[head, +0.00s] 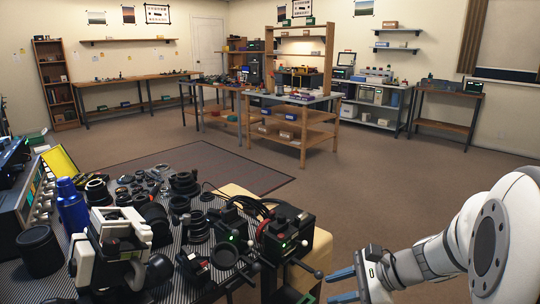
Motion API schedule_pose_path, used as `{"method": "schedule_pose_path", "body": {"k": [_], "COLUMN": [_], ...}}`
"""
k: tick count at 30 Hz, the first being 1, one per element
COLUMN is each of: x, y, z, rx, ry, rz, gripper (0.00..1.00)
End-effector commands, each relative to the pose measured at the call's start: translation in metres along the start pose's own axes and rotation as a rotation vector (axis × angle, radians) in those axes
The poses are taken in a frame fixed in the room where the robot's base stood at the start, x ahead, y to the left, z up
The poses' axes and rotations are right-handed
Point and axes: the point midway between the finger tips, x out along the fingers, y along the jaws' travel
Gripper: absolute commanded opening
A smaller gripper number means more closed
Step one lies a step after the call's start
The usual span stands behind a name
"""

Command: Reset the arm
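My arm reaches in from the right edge of the head view. My gripper (340,285) is at the lower right, with two blue fingers spread apart and nothing seen between them. It is to the right of the near workbench, beside a black device with green lights (285,238). The gripper is apart from the lens parts on the bench. The lower part of the gripper is close to the bottom edge of the picture.
The near bench has a ribbed dark mat (190,285) crowded with black lens parts (185,183), a blue bottle (72,205) and a white-and-black fixture (120,245). Open carpet (370,180) lies beyond. Wooden workbenches and a shelf unit (290,135) stand farther back.

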Motion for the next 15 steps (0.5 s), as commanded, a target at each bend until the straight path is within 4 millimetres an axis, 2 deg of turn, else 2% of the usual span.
{"method": "schedule_pose_path", "body": {"k": [1, 3, 9, 15], "x": [-0.017, -0.027, -0.074, -0.122], "y": [0.002, 0.015, 0.038, 0.036], "z": [0.037, 0.062, 0.117, 0.151], "rx": [-0.123, -0.295, -0.808, -1.249], "ry": [0.044, 0.108, 0.281, 0.423], "rz": [0.076, 0.184, 0.463, 0.668], "gripper": [0.32, 0.32, 0.32, 0.32]}}
